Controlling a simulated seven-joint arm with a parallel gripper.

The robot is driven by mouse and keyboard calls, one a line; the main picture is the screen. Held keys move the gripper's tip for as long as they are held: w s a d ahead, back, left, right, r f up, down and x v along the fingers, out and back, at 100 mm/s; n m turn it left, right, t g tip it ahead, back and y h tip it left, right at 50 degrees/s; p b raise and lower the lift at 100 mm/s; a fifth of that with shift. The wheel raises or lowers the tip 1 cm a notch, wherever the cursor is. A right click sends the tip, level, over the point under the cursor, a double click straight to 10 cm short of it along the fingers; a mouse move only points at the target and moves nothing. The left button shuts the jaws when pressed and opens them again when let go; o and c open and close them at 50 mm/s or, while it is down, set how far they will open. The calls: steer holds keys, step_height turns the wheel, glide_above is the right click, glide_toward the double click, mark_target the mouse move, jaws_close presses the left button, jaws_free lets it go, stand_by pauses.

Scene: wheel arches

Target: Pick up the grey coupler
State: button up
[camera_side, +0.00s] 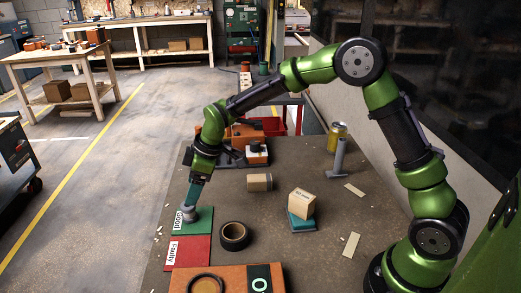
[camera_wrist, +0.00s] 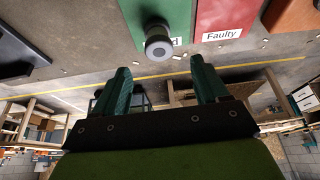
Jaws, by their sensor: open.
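The grey coupler (camera_side: 188,215) is a short, round piece on the green mat (camera_side: 205,218) marked "Good". In the wrist view the coupler (camera_wrist: 158,44) shows its dark bore, just beyond the fingertips and lined up between them. It covers part of the mat's label there. My gripper (camera_side: 194,196) points down directly above the coupler in the side view. In the wrist view my gripper (camera_wrist: 161,75) has its two teal fingers spread wide with nothing between them. I cannot tell the exact height gap to the coupler.
A red "Faulty" mat (camera_side: 187,252) adjoins the green mat. A dark tape roll (camera_side: 234,237) lies to the right, an orange box (camera_side: 222,282) in front.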

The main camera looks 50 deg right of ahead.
mark_target(187, 209)
steer(key=x, duration=0.3)
steer(key=shift+a+f, duration=0.1)
steer(key=shift+f, duration=0.15)
steer(key=shift+x, duration=2.7)
steer(key=shift+c, duration=0.3)
steer(key=c, duration=1)
steer(key=shift+r, duration=0.1)
